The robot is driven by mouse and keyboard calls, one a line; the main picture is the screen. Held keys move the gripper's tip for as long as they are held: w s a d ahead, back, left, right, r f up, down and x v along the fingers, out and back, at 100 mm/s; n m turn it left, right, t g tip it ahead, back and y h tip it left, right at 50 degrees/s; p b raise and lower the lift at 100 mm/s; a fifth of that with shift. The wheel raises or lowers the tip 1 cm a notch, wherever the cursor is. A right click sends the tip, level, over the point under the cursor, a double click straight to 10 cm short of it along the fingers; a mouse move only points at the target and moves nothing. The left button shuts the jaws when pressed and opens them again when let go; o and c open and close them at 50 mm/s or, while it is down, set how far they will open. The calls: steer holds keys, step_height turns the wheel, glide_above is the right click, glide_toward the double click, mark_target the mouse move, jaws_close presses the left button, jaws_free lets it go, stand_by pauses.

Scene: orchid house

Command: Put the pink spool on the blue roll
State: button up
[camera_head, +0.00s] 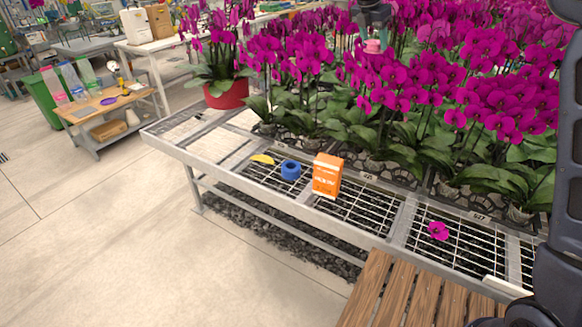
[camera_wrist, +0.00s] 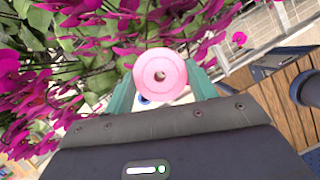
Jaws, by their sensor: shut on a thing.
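The pink spool (camera_wrist: 160,75) is held between the green fingers of my gripper (camera_wrist: 160,90), its round end with a centre hole facing the wrist camera. In the head view the pink spool (camera_head: 372,46) shows small at the top, below my gripper (camera_head: 371,22), in front of the orchid blooms. The blue roll (camera_head: 291,169) stands on the grated bench near its front edge, with a dark hole in its top. A small bit of blue (camera_wrist: 144,99) shows below the spool in the wrist view. My gripper is up among the flowers, apart from the blue roll.
An orange box (camera_head: 328,175) stands just right of the roll, and a yellow curved piece (camera_head: 262,159) lies to its left. Dense magenta orchids (camera_head: 430,85) fill the bench behind. A fallen bloom (camera_head: 438,231) lies on the grating. A wooden slatted surface (camera_head: 395,295) is at front right.

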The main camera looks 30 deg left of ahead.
steer(key=s+a+f+n+y, duration=0.1)
steer(key=s+a+n, duration=0.15)
steer(key=a, duration=0.45)
steer(key=s+a+n+y, duration=0.1)
steer(key=s+a, duration=0.2)
steer(key=a, duration=0.4)
steer(key=n, duration=0.3)
glide_above(292, 164)
steer(key=s, duration=0.2)
step_height(292, 164, down, 27)
steer(key=shift+t+y, duration=0.3)
steer(key=f, duration=2)
steer(key=shift+d+f, duration=0.2)
steer(key=shift+f, duration=0.2)
steer(key=shift+f, duration=0.15)
steer(key=o, duration=1)
steer(key=v, duration=1.2)
steer(key=shift+w+r, duration=0.15)
steer(key=shift+r, duration=0.1)
steer(key=shift+d, duration=0.1)
